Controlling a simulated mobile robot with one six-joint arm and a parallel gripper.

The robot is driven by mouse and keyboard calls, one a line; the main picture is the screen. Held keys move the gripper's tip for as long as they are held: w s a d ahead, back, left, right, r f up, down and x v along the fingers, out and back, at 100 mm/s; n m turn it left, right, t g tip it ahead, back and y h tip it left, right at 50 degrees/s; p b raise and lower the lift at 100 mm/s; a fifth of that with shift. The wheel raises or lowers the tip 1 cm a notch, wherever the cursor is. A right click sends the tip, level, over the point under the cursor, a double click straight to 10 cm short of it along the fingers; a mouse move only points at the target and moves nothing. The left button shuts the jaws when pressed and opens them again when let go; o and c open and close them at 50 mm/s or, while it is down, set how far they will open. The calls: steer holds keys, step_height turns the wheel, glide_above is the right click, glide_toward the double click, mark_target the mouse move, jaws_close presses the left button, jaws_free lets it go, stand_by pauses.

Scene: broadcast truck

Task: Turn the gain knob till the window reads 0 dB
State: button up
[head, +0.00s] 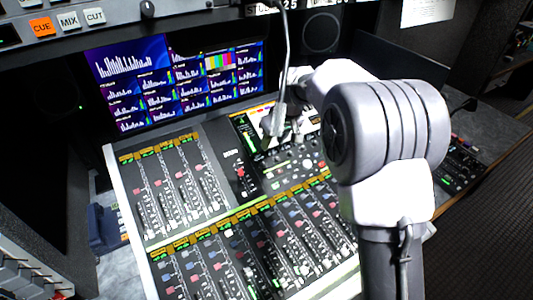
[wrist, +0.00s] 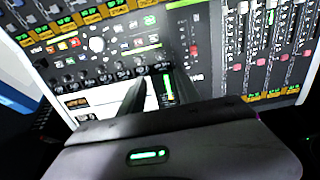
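My gripper (wrist: 160,82) hangs over the middle panel of the mixing console (head: 225,225). In the wrist view its two dark fingers stand apart, with panel and a green-lit strip (wrist: 168,90) visible between them. A row of small dark knobs (wrist: 100,73) lies just beyond the fingertips; I cannot tell whether any finger touches one. I cannot tell which knob is the gain knob, and no dB reading is legible. In the head view my gripper (head: 275,122) is small and pale at the console's upper middle, and the arm hides part of the panel.
Faders with red, grey and blue caps (head: 180,180) fill the console. A monitor (head: 180,80) with level graphs stands behind it. A rack panel above has CUE, MIX and CUT buttons (head: 68,20) and a black knob (head: 147,8). A dark speaker (head: 320,32) stands behind.

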mark_target(264, 163)
steer(key=b+x, duration=0.3)
steer(key=x, duration=1.2)
steer(key=shift+f, duration=0.15)
jaws_close()
